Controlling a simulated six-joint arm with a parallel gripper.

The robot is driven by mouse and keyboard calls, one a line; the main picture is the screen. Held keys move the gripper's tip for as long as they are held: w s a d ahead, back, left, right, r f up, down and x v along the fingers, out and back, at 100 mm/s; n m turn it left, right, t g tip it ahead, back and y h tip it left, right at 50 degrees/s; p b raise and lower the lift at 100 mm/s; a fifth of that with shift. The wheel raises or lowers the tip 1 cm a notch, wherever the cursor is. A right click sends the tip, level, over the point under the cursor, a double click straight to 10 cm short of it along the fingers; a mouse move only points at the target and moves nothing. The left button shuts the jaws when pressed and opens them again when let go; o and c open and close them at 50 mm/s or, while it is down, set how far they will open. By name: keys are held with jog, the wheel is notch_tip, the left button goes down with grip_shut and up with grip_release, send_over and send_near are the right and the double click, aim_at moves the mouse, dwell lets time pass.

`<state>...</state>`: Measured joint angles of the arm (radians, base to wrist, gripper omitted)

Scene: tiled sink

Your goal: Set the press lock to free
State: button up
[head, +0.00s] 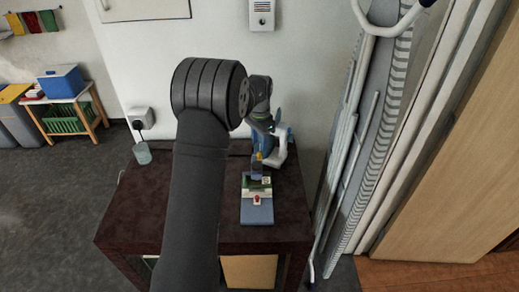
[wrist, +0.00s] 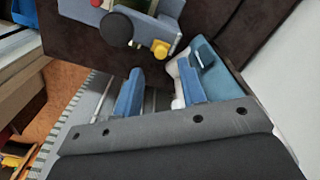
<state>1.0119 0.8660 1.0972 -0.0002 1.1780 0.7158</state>
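The press (head: 257,210) stands on the dark table, with a blue-grey base, a green part, a red knob and a small yellow part. In the wrist view the press (wrist: 150,12) is at the top edge, showing a round black knob (wrist: 116,30) and a yellow knob (wrist: 160,48). Which part is the lock I cannot tell. My gripper (wrist: 160,70) is open, with two blue fingers apart and nothing between them. The yellow knob is just beyond the fingertips in the picture, apart from them. In the head view my arm partly hides the gripper, behind the press.
A blue and white object (wrist: 212,68) is close beside the right finger. The dark table (head: 150,205) has bare room left of the press, with a glass (head: 142,153) at its back left. A white wall is behind. An ironing board (head: 365,130) leans at the right.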

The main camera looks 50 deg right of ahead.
aim_at(259, 153)
notch_tip(259, 153, up, 12)
dwell(0.3)
notch_tip(259, 153, down, 17)
jog(key=shift+f, duration=0.1)
jog(key=shift+w+a, duration=0.45)
jog(key=shift+w, duration=0.05)
dwell(0.5)
